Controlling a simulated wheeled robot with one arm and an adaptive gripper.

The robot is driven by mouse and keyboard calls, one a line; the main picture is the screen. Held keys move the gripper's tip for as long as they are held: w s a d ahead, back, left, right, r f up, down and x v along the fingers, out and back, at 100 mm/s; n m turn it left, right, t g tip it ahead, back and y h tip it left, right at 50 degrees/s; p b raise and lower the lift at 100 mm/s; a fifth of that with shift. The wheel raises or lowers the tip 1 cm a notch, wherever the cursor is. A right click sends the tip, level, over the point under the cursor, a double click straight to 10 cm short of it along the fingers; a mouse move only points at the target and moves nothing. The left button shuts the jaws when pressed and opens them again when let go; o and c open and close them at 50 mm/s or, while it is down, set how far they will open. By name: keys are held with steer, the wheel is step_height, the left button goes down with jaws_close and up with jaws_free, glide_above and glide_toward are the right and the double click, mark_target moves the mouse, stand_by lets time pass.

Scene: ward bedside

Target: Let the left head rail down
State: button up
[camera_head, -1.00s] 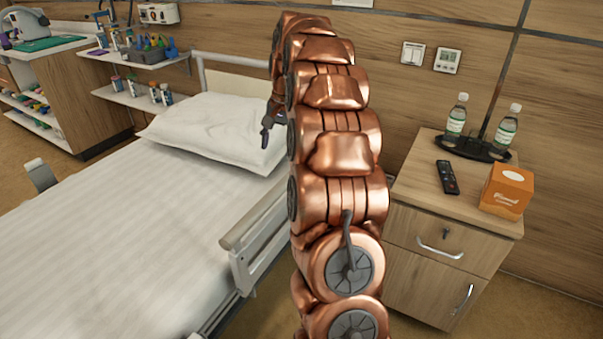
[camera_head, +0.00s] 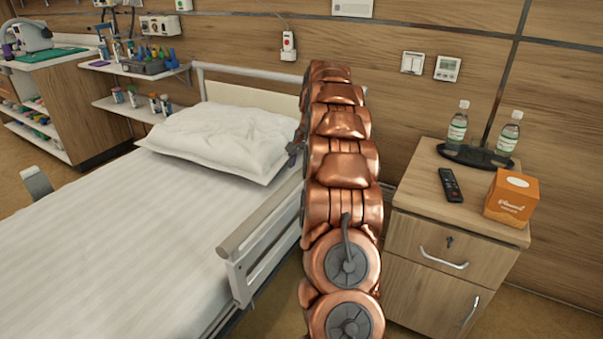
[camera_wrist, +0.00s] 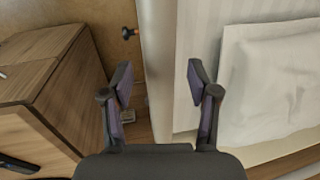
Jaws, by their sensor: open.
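The bed's head rail (camera_head: 262,235), pale with a beige top bar, stands raised along the mattress edge on the bedside cabinet's side. Its far part is hidden behind my arm. In the wrist view the rail's bar (camera_wrist: 157,50) runs up the picture between my two fingers, seen from above, with gaps on both sides. A small dark knob (camera_wrist: 128,33) sticks out just left of the bar. My gripper (camera_wrist: 160,82) is open and empty. In the head view only a dark bit of my gripper (camera_head: 293,152) shows left of my arm, by the pillow.
The pillow (camera_head: 220,140) lies on the bed right beside the rail. The bedside cabinet (camera_head: 440,235) stands close on the other side, bearing bottles (camera_head: 457,124), a remote (camera_head: 450,185) and an orange box (camera_head: 511,198). A narrow floor gap separates cabinet and bed.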

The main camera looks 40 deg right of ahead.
steer(key=shift+w+f, duration=0.15)
steer(key=shift+f, duration=0.55)
steer(key=shift+w+f, duration=0.1)
steer(key=shift+f, duration=0.55)
jaws_close()
